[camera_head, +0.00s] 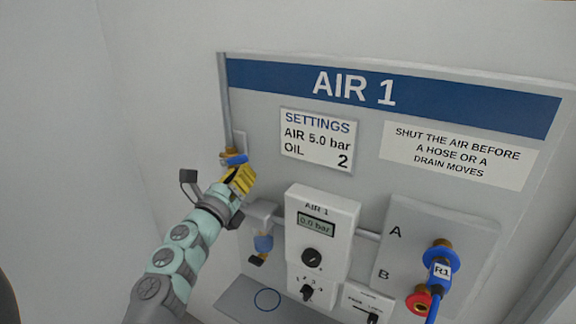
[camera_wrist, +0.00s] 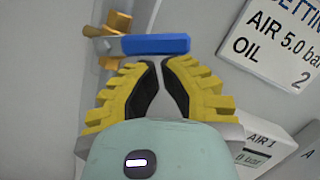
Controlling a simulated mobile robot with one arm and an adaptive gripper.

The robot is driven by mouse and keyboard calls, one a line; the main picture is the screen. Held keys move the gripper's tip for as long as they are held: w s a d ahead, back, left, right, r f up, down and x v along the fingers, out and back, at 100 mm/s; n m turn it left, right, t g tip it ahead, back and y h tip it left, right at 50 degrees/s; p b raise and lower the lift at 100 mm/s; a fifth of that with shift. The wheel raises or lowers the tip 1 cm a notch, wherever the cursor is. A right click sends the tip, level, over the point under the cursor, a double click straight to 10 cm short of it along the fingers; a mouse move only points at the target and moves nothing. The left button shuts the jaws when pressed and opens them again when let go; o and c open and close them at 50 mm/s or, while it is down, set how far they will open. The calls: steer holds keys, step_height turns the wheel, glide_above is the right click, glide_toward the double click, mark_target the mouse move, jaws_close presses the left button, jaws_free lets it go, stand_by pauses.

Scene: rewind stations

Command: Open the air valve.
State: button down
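The air valve (camera_head: 230,152) is a brass body on the vertical pipe at the panel's left edge. Its blue lever (camera_head: 236,160) points right, crosswise to the pipe. In the wrist view the blue lever (camera_wrist: 156,44) lies just past the fingertips, with the brass body (camera_wrist: 98,44) to its left. My gripper (camera_head: 240,172) has yellow fingers with black pads and is just below the lever. In the wrist view the fingertips (camera_wrist: 161,62) nearly meet, with nothing held between them. Whether they touch the lever I cannot tell.
The AIR 1 unit (camera_head: 321,238) reads 0.0 bar and stands right of my gripper. A blue coupling (camera_head: 440,257) with an R1 tag is at port A; a red ring (camera_head: 419,301) marks B. A settings card (camera_head: 317,140) is above.

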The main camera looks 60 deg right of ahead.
steer(key=r+n+y+p, duration=0.1)
steer(key=n+p, duration=0.3)
steer(key=w+r+n+t+p, duration=0.1)
steer(key=r+n+p, duration=0.1)
steer(key=p, duration=0.3)
steer(key=r+n+y+p, duration=0.1)
steer(key=r+n+p, duration=0.1)
steer(key=n+p, duration=0.2)
steer(key=shift+w+r+n+y+p, duration=0.15)
steer(key=shift+w+n+y+p, duration=0.2)
steer(key=shift+n, duration=0.45)
steer(key=shift+w+r+n+p, duration=0.1)
steer(key=shift+w+n+p, duration=0.2)
steer(key=shift+n+p, duration=0.7)
steer(key=shift+t+y, duration=0.25)
steer(key=shift+t, duration=0.05)
steer(key=shift+s+a, duration=0.1)
